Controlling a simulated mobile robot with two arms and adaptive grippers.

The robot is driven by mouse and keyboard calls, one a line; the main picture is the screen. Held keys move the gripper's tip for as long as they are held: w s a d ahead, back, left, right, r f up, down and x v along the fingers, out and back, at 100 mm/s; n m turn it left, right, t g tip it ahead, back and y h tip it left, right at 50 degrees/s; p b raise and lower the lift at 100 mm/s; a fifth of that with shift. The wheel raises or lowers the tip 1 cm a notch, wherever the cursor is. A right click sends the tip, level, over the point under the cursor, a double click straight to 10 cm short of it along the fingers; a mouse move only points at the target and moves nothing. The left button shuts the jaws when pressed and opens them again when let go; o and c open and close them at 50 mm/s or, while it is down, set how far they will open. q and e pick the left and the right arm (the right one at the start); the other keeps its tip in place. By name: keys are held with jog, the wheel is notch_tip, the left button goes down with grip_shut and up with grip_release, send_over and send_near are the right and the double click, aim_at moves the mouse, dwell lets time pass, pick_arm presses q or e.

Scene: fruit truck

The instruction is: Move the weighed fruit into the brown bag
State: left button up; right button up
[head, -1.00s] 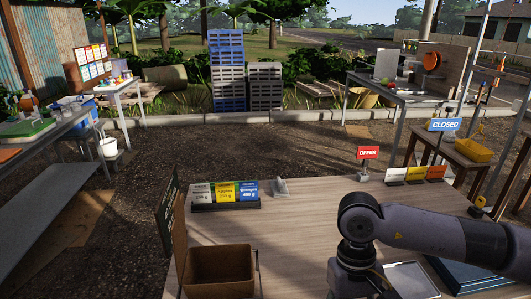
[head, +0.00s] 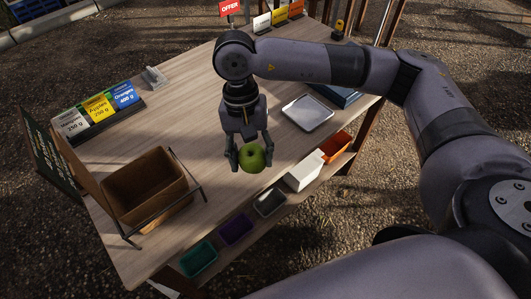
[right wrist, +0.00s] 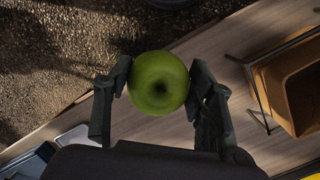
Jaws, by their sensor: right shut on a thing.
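A green apple (head: 252,158) is held between the fingers of my right gripper (head: 250,150), above the front part of the wooden table. In the right wrist view the apple (right wrist: 158,83) sits between both fingertips of the right gripper (right wrist: 160,85). The open brown bag (head: 147,182) stands upright on the table at the left, its inside looking empty from here. It also shows at the right edge of the right wrist view (right wrist: 303,90). The apple is to the right of the bag and apart from it. My left gripper is not in view.
A thin dark metal frame (head: 186,172) stands around the bag's front. A silver tray (head: 307,112) lies right of my gripper. Price signs (head: 98,113) stand left. Small coloured bins (head: 236,229) line the table's front edge. The table between gripper and bag is clear.

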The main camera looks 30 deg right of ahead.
pick_arm(q)
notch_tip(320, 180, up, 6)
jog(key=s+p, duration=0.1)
jog(key=p, duration=0.5)
pick_arm(e)
jog(key=w+a+r+m+t+y, duration=0.1)
jog(key=w+a+r+m, duration=0.1)
jog(key=a+m, duration=0.7)
jog(key=w+a+r+m+t+y, duration=0.1)
jog(key=w+a+m, duration=0.1)
jog(key=a+m, duration=0.7)
jog(key=w+a+r+m+t+y, duration=0.1)
jog(key=w+a+r+m, duration=0.15)
jog(key=a+m, duration=0.65)
pick_arm(q)
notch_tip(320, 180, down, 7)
jog(key=b, duration=0.7)
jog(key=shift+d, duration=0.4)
pick_arm(e)
notch_tip(320, 180, down, 10)
jog(key=shift+d+m, duration=0.15)
jog(key=shift+m, duration=0.15)
